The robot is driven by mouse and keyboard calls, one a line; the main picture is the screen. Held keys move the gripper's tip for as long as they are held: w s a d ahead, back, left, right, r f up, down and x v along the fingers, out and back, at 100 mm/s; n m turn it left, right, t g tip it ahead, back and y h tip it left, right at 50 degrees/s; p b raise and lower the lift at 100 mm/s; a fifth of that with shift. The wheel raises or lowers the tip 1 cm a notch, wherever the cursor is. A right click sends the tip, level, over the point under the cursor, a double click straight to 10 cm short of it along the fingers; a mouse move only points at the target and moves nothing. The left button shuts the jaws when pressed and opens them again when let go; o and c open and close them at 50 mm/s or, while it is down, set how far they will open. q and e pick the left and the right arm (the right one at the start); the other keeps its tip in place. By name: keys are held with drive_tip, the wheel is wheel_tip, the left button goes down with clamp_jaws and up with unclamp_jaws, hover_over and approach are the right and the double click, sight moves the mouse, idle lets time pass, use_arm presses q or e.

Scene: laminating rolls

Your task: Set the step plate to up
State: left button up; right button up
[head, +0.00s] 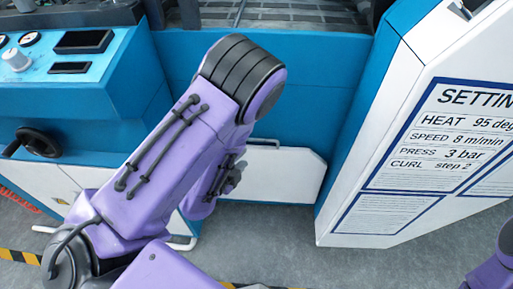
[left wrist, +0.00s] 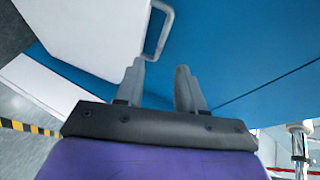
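A white panel (head: 285,178) with a thin grey handle (head: 263,143) at its upper edge sits low on the blue machine front, partly hidden behind my left arm. I take it for the step plate, but no label shows. In the left wrist view a white panel (left wrist: 95,35) with a grey bar handle (left wrist: 158,30) lies just ahead of my left gripper (left wrist: 157,68). The gripper's two fingers are apart with nothing between them. The handle's lower end looks close to the left fingertip; I cannot tell whether they touch. In the head view my arm hides most of this gripper.
A white settings board (head: 430,150) stands right, reading "CURL step 2". A blue control panel (head: 60,65) with gauges and a black handwheel (head: 33,142) stands left. Grey floor (head: 265,240) with yellow-black tape lies in front. A chrome post (left wrist: 298,145) shows in the left wrist view.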

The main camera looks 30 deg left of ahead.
use_arm(q)
drive_tip(key=shift+m, duration=0.6)
drive_tip(key=x, duration=1)
drive_tip(key=shift+w+a, duration=0.1)
drive_tip(key=shift+w, duration=0.2)
drive_tip(key=shift+c, duration=0.3)
